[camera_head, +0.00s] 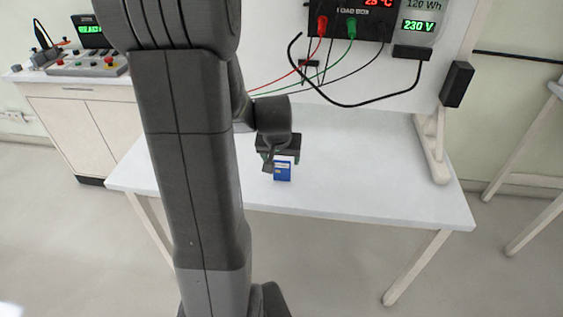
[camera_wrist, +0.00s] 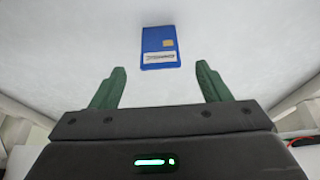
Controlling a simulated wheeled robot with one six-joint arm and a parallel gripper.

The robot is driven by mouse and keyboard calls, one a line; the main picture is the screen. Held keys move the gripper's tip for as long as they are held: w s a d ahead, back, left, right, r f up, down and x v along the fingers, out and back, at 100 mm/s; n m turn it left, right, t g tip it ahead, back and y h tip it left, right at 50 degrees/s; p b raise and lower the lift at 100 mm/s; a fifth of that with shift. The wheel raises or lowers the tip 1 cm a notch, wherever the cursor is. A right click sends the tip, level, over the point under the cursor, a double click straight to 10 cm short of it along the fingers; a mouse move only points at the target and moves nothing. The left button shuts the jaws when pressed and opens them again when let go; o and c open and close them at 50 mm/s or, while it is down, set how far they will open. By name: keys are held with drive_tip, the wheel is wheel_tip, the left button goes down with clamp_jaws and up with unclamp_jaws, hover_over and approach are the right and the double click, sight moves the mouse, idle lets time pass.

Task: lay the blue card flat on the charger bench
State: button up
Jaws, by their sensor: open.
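My gripper (camera_head: 282,160) is just above and behind the card in the head view. In the wrist view my gripper (camera_wrist: 160,82) has its green fingers spread wide with nothing between them. The arm hides part of the bench's left side.
A panel with displays (camera_head: 372,15) and hanging red, green and black cables stands behind the bench. A black box (camera_head: 456,84) is fixed at its right edge. A cabinet with a control console (camera_head: 85,65) stands at the far left. The bench's right half is clear.

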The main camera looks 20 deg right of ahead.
sight(282, 166)
drive_tip(key=shift+v, duration=1.3)
drive_tip(key=b+x, duration=0.1)
drive_tip(key=x, duration=1.1)
drive_tip(key=shift+f, duration=0.3)
drive_tip(key=shift+r, duration=0.2)
